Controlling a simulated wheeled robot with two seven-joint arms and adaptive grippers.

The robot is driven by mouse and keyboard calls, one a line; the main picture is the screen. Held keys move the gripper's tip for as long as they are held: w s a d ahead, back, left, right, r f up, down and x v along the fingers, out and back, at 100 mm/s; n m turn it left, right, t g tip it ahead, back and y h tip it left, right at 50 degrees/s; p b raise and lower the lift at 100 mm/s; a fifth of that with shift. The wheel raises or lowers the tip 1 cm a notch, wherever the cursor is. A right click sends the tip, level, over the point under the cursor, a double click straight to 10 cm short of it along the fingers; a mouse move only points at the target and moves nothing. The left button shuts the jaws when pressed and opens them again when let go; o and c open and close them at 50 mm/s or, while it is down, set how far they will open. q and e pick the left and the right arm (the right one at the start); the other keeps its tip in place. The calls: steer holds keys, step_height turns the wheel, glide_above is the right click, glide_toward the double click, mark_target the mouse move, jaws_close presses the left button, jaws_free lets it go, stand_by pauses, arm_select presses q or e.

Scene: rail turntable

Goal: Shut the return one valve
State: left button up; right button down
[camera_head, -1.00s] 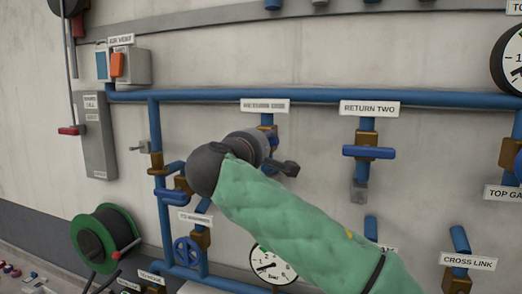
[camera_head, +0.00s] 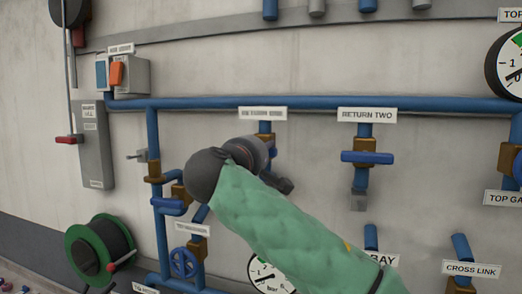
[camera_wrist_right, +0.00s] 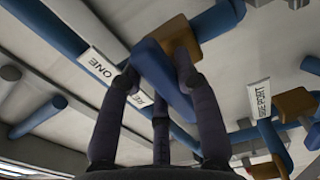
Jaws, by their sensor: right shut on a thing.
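The return one valve has a blue handle (camera_wrist_right: 166,80) and a brass body (camera_wrist_right: 180,38) in the right wrist view. The letters ONE show on its sign (camera_wrist_right: 102,66), partly covered by a finger. My right gripper (camera_wrist_right: 158,85) is shut on the handle, with dark fingers on both sides of it. The handle looks crosswise to the valve's own pipe. In the head view my right gripper (camera_head: 268,165) covers most of this valve, under a blurred sign (camera_head: 262,113). My left gripper is not in view.
To the right is the RETURN TWO valve with a crosswise blue handle (camera_head: 367,158). A long blue pipe (camera_head: 320,101) runs above. A gauge (camera_head: 268,274) and a blue handwheel (camera_head: 184,262) are below. A green hose reel (camera_head: 98,250) is lower left.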

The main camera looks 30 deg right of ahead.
steer(key=c, duration=0.9)
jaws_free()
steer(key=v, duration=1.2)
steer(key=shift+f, duration=0.1)
